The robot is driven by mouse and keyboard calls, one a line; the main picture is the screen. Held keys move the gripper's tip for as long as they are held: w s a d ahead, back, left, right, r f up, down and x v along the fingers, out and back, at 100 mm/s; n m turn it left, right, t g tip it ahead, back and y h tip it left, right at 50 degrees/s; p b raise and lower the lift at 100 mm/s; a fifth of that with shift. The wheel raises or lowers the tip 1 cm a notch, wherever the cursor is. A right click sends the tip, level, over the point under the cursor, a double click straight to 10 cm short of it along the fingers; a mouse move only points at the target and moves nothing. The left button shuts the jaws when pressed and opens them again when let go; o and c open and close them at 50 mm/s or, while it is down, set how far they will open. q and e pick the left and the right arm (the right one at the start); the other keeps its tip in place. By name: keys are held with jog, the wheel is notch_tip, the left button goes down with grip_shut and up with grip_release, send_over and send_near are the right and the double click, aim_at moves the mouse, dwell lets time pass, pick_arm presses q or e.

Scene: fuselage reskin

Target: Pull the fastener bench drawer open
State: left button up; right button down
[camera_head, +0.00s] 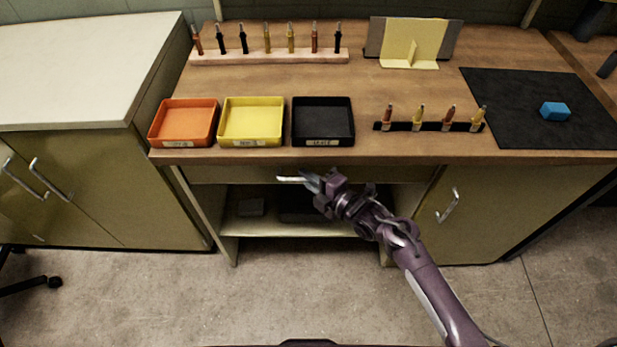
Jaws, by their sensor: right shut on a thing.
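The fastener bench (390,88) has a wooden top. Its drawer (230,174) is a wide olive front just under the top's front edge, above an open shelf. It looks flush with the bench front. A pale bar handle (291,179) shows at the middle of the drawer. My right gripper (312,181) is at the right end of this handle and is shut on it. My right arm comes in from the lower right and hides part of the drawer front and shelf. My left gripper is not in view.
On the bench top stand orange (187,124), yellow (251,123) and black (323,123) trays near the front edge. A cabinet door (470,212) with a handle is right of the drawer. The floor (290,295) in front is clear.

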jog(key=s+p, duration=0.8)
jog(key=s, duration=2)
jog(key=shift+s+p, duration=0.35)
jog(key=shift+p, duration=0.05)
jog(key=c, duration=1.8)
grip_release()
jog(key=shift+o, duration=0.2)
jog(key=b+v, duration=0.1)
jog(key=v, duration=0.7)
jog(key=shift+w+f, duration=0.1)
